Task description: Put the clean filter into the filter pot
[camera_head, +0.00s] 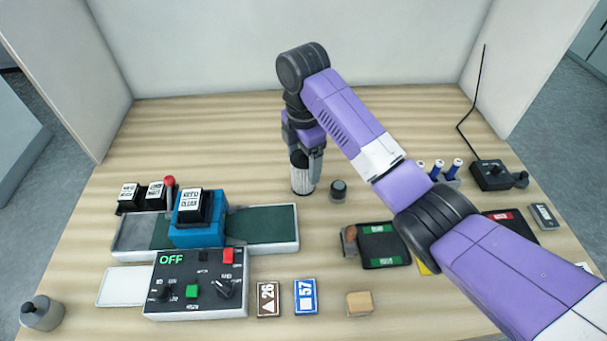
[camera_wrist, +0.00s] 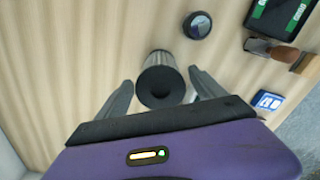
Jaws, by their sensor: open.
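A pale, ribbed upright cylinder with a dark top (camera_head: 302,180), which looks like a filter, stands on the table below my gripper (camera_head: 305,160). In the wrist view the cylinder (camera_wrist: 158,59) sits between the two fingers of my gripper (camera_wrist: 160,80), which are open on either side of it. A gap shows at the left finger; contact on the right is unclear. Whether this filter is the clean one cannot be told. A small dark round piece (camera_head: 338,190) stands just right of it and also shows in the wrist view (camera_wrist: 197,25). No filter pot can be made out for certain.
A laminating machine with a blue block (camera_head: 195,235) and a control panel (camera_head: 200,285) reading OFF stands left. Tags 26 (camera_head: 268,299) and 57 (camera_head: 306,297) and a wooden block (camera_head: 359,303) lie in front. A grey pot-like object (camera_head: 41,313) stands front left. My arm crosses the right side.

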